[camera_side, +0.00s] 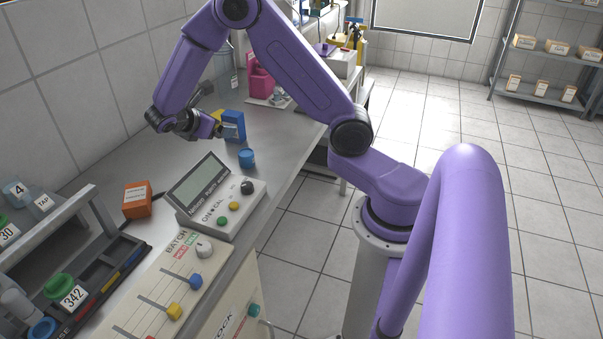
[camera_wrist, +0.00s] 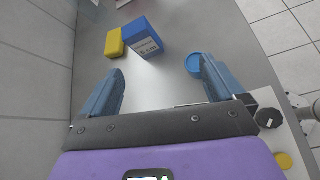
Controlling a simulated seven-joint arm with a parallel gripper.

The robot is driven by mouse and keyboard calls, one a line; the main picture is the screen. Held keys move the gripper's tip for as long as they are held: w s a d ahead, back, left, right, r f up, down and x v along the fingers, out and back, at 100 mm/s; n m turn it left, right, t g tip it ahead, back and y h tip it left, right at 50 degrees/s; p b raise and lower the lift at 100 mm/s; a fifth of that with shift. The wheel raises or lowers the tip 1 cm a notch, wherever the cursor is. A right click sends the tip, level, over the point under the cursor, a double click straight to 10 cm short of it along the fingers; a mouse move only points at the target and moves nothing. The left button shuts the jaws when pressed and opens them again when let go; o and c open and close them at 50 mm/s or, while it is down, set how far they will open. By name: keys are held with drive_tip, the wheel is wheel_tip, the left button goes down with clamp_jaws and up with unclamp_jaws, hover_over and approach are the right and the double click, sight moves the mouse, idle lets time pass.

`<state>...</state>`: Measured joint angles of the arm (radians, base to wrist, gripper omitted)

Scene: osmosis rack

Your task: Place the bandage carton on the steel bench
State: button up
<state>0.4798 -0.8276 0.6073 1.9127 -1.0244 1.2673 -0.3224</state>
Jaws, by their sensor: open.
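An orange carton (camera_side: 138,200) stands nearer on the bench.
A yellow block (camera_wrist: 114,42) is beside the blue carton. A round blue lid-like piece (camera_side: 247,157) lies to its right. A meter with a screen (camera_side: 222,200), a slider panel (camera_side: 165,290) and a bottle rack (camera_side: 75,300) fill the near bench. The wall borders the left.

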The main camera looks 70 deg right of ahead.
drive_tip(key=s+a+r+m+y, duration=0.1)
drive_tip(key=s+a+y, duration=0.3)
drive_tip(key=s, duration=0.6)
drive_tip(key=s+a+r+m+y, duration=0.1)
drive_tip(key=s+a+y, duration=0.3)
drive_tip(key=s, duration=0.6)
drive_tip(key=s+a+r+y, duration=0.1)
drive_tip(key=s+a+y, duration=0.3)
drive_tip(key=s+a, duration=0.3)
drive_tip(key=s, duration=0.4)
drive_tip(key=shift+a+r+m+g, duration=0.3)
drive_tip(key=shift+a+m, duration=0.05)
drive_tip(key=shift+m, duration=0.05)
